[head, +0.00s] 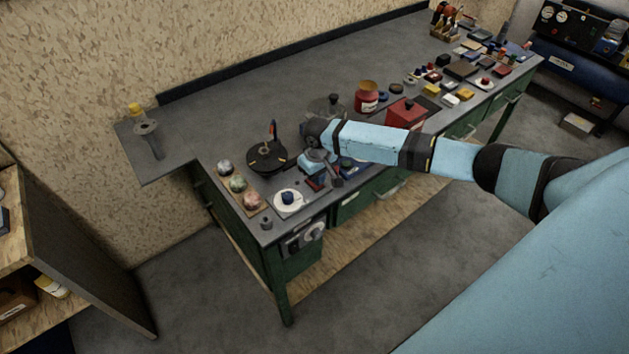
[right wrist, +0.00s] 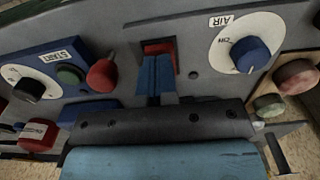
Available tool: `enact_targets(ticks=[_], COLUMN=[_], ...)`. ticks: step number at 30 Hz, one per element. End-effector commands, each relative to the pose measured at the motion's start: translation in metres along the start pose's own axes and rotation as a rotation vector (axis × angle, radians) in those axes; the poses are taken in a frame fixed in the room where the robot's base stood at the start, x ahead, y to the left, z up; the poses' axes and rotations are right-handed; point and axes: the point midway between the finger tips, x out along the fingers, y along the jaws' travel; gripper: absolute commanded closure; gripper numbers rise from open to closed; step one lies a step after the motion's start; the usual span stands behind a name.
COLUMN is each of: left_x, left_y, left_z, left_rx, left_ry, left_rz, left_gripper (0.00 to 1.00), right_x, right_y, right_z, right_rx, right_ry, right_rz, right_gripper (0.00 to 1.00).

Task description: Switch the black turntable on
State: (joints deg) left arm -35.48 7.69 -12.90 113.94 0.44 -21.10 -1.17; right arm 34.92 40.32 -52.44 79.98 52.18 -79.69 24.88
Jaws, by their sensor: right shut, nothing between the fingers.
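The black turntable (head: 264,158) is a flat dark disc with an upright piece at its back, on the near end of the bench in the head view. A red rocker switch (right wrist: 158,47) in a dark slot shows in the right wrist view. My right gripper (right wrist: 155,78) is shut and empty, its blue fingers pointing at the switch and covering part of it; I cannot tell whether they touch. In the head view my right gripper (head: 318,178) is right of the turntable, partly hidden by its own wrist. My left gripper is not in view.
A white AIR dial with a blue knob (right wrist: 251,54) and a blue START panel (right wrist: 49,60) flank the switch. A wooden strip of coloured buttons (head: 238,184) lies left of the dial. A red jar (head: 367,97) and red box (head: 405,114) stand farther along the bench.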

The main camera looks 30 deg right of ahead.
Motion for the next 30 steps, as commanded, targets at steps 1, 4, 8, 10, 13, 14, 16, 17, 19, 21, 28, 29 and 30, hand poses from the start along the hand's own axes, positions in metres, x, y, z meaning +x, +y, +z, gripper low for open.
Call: enact_targets(ticks=[1,4,8,10,13,14,16,17,19,21,28,29,30], left_x=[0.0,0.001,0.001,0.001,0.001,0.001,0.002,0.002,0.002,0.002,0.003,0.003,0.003], left_y=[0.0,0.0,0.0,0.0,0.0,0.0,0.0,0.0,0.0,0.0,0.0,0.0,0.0], left_z=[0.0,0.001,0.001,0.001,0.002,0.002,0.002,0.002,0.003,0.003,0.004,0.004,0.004], left_rx=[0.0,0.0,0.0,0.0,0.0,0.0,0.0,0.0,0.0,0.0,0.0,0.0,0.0], left_ry=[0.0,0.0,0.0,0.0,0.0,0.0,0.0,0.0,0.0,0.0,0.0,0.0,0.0], left_rz=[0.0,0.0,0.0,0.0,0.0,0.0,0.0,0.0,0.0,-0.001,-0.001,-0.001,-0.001], left_gripper=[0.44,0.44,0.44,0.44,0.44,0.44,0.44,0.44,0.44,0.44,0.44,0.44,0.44], right_x=[0.001,0.003,0.005,0.006,0.007,0.008,0.009,0.009,0.01,0.011,0.015,0.015,0.016], right_y=[0.0,0.0,0.0,0.0,0.0,0.0,0.0,0.0,0.0,0.0,0.0,0.0,0.0], right_z=[0.0,0.0,0.0,0.0,0.0,0.0,0.0,0.0,0.0,0.0,0.0,0.0,0.0], right_rx=[0.0,0.0,0.0,0.0,0.0,0.0,0.0,0.0,0.0,0.0,0.0,0.0,0.0], right_ry=[0.0,0.0,0.0,0.0,0.0,0.0,0.0,0.0,0.0,0.0,0.0,0.0,0.0], right_rz=[0.0,0.0,0.0,0.0,0.0,0.0,0.0,0.0,0.0,0.0,-0.001,-0.001,-0.001], right_gripper=[1.0,1.0,1.0,1.0,1.0,1.0,1.0,1.0,1.0,1.0,1.0,1.0,1.0])
